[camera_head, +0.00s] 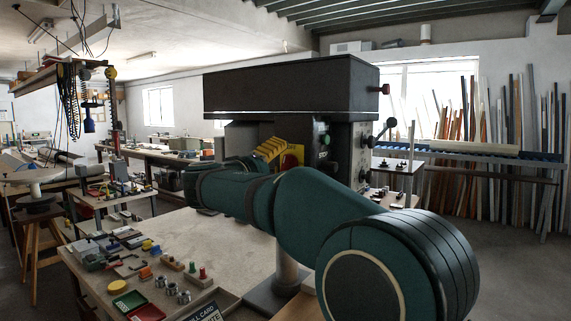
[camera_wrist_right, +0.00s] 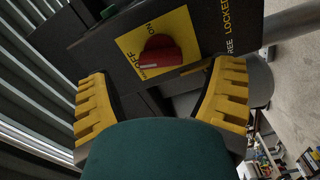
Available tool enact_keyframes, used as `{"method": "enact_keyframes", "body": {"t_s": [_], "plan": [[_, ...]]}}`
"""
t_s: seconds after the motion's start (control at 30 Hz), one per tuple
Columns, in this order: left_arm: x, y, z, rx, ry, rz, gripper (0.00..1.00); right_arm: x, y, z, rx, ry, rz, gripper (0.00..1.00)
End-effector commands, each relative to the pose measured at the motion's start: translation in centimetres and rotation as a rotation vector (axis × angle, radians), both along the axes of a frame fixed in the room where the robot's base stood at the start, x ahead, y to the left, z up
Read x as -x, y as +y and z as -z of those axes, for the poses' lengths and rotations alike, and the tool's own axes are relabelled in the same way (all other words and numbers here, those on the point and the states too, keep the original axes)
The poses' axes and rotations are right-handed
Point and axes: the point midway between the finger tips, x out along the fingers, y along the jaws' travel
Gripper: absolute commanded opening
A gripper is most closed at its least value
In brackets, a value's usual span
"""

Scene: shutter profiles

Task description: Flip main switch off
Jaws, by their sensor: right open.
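The main switch is a red rotary knob (camera_wrist_right: 160,55) on a yellow plate (camera_wrist_right: 183,43) marked ON and OFF. In the right wrist view a pale mark on the knob lies at its lower left, on the side of the OFF lettering. In the head view the yellow plate (camera_head: 297,150) shows on the dark machine, partly behind my arm. My right gripper (camera_head: 270,149) is open, its yellow toothed fingers in front of the machine. In the right wrist view the fingers (camera_wrist_right: 163,75) stand on either side of the knob, apart from it. My left gripper is not in view.
The drill-like machine (camera_head: 290,88) stands on a workbench (camera_head: 177,240). Small parts, a green tray (camera_head: 128,300) and a red tray (camera_head: 145,312) lie at the bench's left.

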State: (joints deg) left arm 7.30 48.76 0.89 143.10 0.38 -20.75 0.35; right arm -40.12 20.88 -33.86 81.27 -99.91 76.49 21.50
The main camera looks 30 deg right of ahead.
Motion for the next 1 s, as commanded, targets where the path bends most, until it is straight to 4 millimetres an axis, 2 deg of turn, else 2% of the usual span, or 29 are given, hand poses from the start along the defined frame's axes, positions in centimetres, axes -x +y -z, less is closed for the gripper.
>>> {"method": "enact_keyframes", "body": {"t_s": [0.1, 0.3, 0.67, 0.8, 0.87, 1.0], "plan": [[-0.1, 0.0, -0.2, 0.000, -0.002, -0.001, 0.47, -0.7, -1.7, 0.0, 0.001, 0.002, 0.002, 0.83], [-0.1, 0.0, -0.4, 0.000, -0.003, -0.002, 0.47, -1.4, -3.3, 0.0, 0.000, 0.001, 0.000, 0.83], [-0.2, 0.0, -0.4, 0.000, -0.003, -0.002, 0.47, -1.5, -3.7, 0.0, 0.000, 0.001, 0.000, 0.82], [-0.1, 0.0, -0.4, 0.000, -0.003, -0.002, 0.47, -1.5, -3.7, 0.0, 0.001, 0.001, -0.001, 0.33], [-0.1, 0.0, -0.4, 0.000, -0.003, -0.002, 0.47, -1.5, -3.6, 0.0, 0.001, 0.001, -0.001, 0.13], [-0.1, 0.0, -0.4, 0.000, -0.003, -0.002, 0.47, -1.5, -3.6, 0.0, 0.003, 0.007, -0.001, 0.14]]}}
